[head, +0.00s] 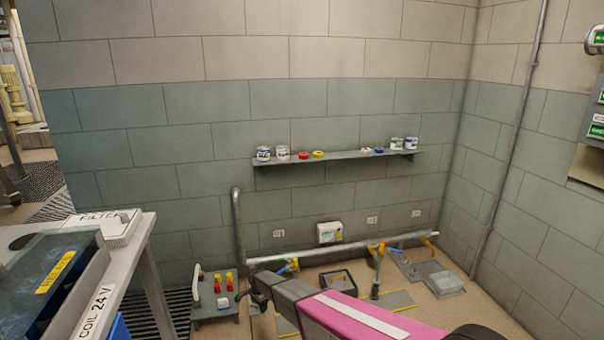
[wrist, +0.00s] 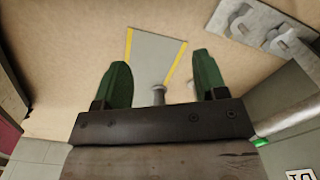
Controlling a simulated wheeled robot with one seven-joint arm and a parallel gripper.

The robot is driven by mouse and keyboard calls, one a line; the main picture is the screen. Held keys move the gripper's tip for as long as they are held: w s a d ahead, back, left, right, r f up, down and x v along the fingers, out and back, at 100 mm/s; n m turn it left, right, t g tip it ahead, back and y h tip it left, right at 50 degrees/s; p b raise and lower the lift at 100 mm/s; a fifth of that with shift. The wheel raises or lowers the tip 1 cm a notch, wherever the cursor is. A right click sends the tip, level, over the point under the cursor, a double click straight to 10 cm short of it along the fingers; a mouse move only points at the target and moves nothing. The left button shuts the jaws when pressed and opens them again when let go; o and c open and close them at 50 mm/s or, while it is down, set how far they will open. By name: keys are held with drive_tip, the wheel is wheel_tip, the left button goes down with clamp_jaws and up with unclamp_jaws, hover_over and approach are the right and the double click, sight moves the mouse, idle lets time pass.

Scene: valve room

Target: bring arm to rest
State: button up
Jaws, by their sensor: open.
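My gripper (wrist: 163,78) shows in the wrist view with two green fingers spread apart. It is open, with no object held between the fingertips. Beyond the fingers lies a grey floor plate with yellow edges (wrist: 152,52). A small grey post (wrist: 158,95) appears between the fingers, partly hidden by my gripper's dark body. In the head view my arm, with a pink link, reaches from the lower right toward the low pipe. My gripper's dark end (head: 258,298) is at the arm's far left, in front of the floor equipment.
A horizontal pipe (head: 340,248) with valves runs low along the wall. A shelf (head: 340,159) above holds several jars and coloured rings. A red-and-yellow fitting stand (head: 215,306) is left of my gripper. A workbench (head: 135,232) stands at the left.

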drive_tip(key=s+d+r+n, duration=0.2)
drive_tip(key=s+d+r, duration=0.2)
drive_tip(key=d+r, duration=0.65)
drive_tip(key=s+d+r+n, duration=0.2)
drive_tip(key=s+d+r, duration=0.2)
drive_tip(key=d+r, duration=0.6)
drive_tip(key=s+d+r+n, duration=0.6)
drive_tip(key=s+d+r, duration=0.9)
drive_tip(key=d, duration=0.4)
drive_tip(key=shift+s+r, duration=0.25)
drive_tip(key=shift+s, duration=0.45)
